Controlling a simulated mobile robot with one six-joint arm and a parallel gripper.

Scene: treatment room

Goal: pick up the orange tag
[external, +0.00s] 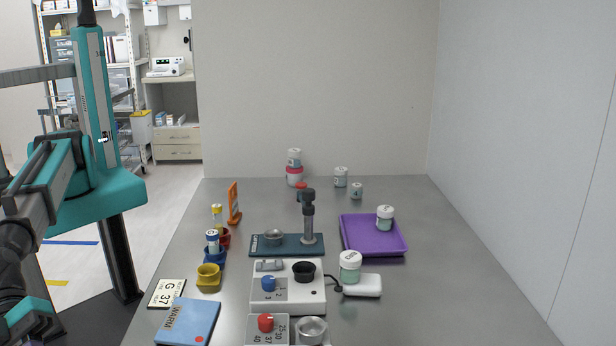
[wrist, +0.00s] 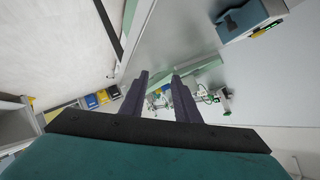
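The orange tag (external: 234,204) stands upright near the left edge of the grey table in the external view, behind the small coloured cups. It looks like a thin orange plate with a hole or slot and a wider foot. My gripper (wrist: 160,76) shows in the wrist view with its two dark fingers apart and nothing between them. The wrist view does not show the tag. In the external view my arm is at the far left, off the table, and I cannot make out the fingers there.
Beside the tag are a red cup (external: 224,238), a blue cup with a vial (external: 213,250) and a yellow cup (external: 208,276). A dark teal plate (external: 288,252) with a post, a white device (external: 290,297) and a purple tray (external: 372,247) stand to the right.

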